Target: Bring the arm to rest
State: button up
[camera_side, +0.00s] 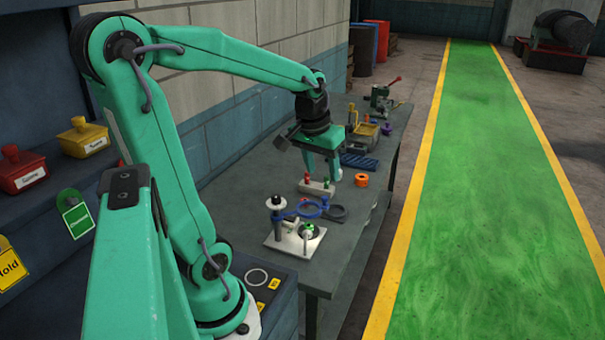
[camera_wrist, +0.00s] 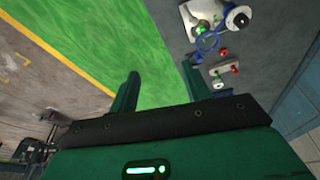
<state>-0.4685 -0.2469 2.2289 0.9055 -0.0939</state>
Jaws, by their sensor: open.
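My green gripper (camera_side: 321,170) hangs from my extended arm above the workbench, fingers pointing down. It is open, and I see nothing between its fingers. In the wrist view the two fingers of my gripper (camera_wrist: 158,88) stand apart, with green floor and the bench edge behind them. A capstan fixture on a pale plate (camera_side: 278,243) sits on the near part of the bench, with a blue loop (camera_side: 303,208) beside it. The plate also shows in the wrist view (camera_wrist: 192,17). A small light block with red and green knobs (camera_side: 318,188) lies below my gripper.
The grey bench (camera_side: 240,200) also carries a dark ring (camera_side: 338,213), an orange ring (camera_side: 361,180), a blue rack (camera_side: 359,162) and a green machine with a red lever (camera_side: 381,97). A wall runs behind the bench. A green walkway (camera_side: 480,200) lies clear to the right.

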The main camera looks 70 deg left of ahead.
jog(key=s+d+r+m+t, duration=0.1)
jog(key=s+d+m, duration=0.2)
jog(key=d, duration=0.4)
jog(key=s+d+r+m+t+h, duration=0.1)
jog(key=s+d+m+t, duration=0.1)
jog(key=d, duration=0.5)
jog(key=shift+s+d+r+m, duration=0.2)
jog(key=shift+s+r+m, duration=0.1)
jog(key=shift+s+m, duration=0.35)
jog(key=shift+w, duration=0.1)
